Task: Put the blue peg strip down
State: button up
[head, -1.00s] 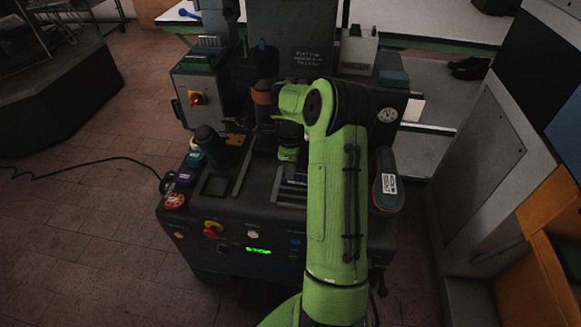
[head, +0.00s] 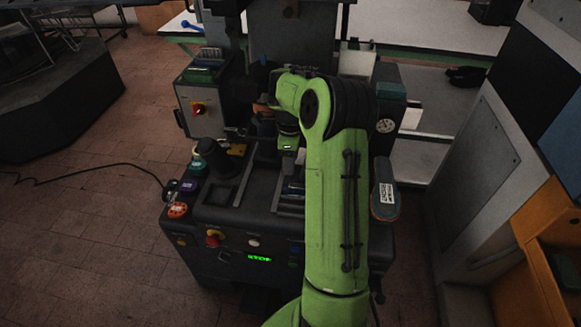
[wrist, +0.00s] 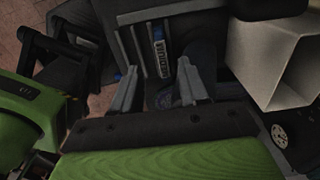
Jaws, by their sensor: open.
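A narrow strip with blue and pale marks, which looks like the blue peg strip (wrist: 160,52), lies in a slotted dark tray (wrist: 140,40) in the wrist view. It lies ahead of and between the two fingers of my gripper (wrist: 156,88), which are apart with nothing between them. In the head view a bluish piece (head: 294,187) shows among the slots on the dark machine top (head: 225,212), partly hidden by my green arm. I cannot tell whether the strip is fully seated.
A shoe sole-like piece (head: 384,190) lies at the machine's right edge. A dark post (head: 212,158) and coloured buttons (head: 184,186) stand at left. A grey box with a red-yellow switch (head: 199,108) is behind. A pale open box (wrist: 275,55) is close right of my gripper.

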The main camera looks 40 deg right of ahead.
jog(key=s+a+r+n+t+h, duration=0.1)
jog(key=s+a+r+n, duration=0.1)
jog(key=a+r+n, duration=0.5)
jog(key=s+a+r+n+t+h, duration=0.1)
jog(key=s+a+r+n, duration=0.2)
jog(key=a+r+n, duration=0.4)
jog(key=s+a+n+t+y, duration=0.2)
jog(key=s+a+n+t, duration=0.1)
jog(key=s+a+n, duration=0.9)
jog(key=s+n, duration=0.2)
jog(key=s, duration=0.1)
jog(key=shift+r+t, duration=0.3)
jog(key=shift+r, duration=0.05)
